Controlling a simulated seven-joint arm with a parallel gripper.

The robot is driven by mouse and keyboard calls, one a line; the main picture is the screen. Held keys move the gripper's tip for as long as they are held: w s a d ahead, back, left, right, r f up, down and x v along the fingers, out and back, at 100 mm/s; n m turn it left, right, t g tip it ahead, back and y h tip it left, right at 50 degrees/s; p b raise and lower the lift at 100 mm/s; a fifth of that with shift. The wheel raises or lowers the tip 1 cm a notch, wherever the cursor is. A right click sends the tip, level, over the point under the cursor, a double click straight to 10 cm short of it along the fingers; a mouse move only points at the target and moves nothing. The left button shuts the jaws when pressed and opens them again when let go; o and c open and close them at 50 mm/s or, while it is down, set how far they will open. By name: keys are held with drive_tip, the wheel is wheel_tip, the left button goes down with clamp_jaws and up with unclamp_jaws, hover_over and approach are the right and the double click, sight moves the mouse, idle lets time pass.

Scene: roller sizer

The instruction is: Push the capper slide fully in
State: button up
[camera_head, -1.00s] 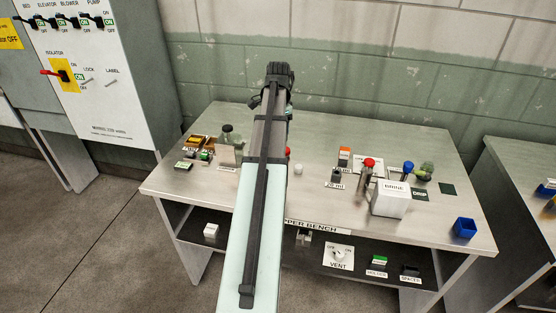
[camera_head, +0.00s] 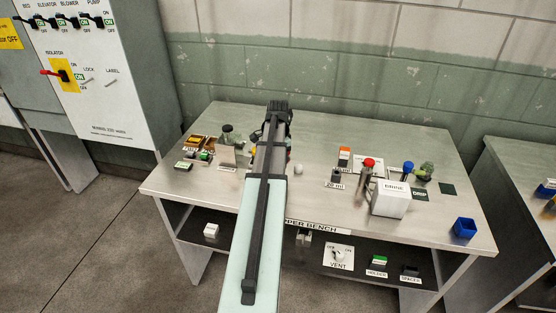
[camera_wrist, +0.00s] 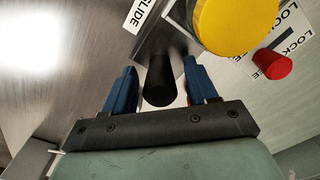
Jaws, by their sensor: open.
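In the wrist view a black cylindrical handle (camera_wrist: 158,80) lies between the fingers of my gripper (camera_wrist: 160,76), beside a plate marked SLIDE (camera_wrist: 141,12). My blue fingers are open, one on each side of the handle; I cannot tell whether either touches it. A large yellow round part (camera_wrist: 233,22) sits just to the upper right of the handle.
The bench (camera_head: 325,200) holds a white box (camera_head: 390,199), a red-capped bottle (camera_head: 367,170), a blue-capped bottle (camera_head: 407,172) and a blue bin (camera_head: 464,228) on the right. Small items and a dark-capped bottle (camera_head: 228,134) stand left of my arm. The bench's middle front is mostly clear.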

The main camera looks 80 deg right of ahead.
drive_tip(key=shift+f, duration=0.25)
clamp_jaws()
idle(0.5)
drive_tip(key=shift+w, duration=0.1)
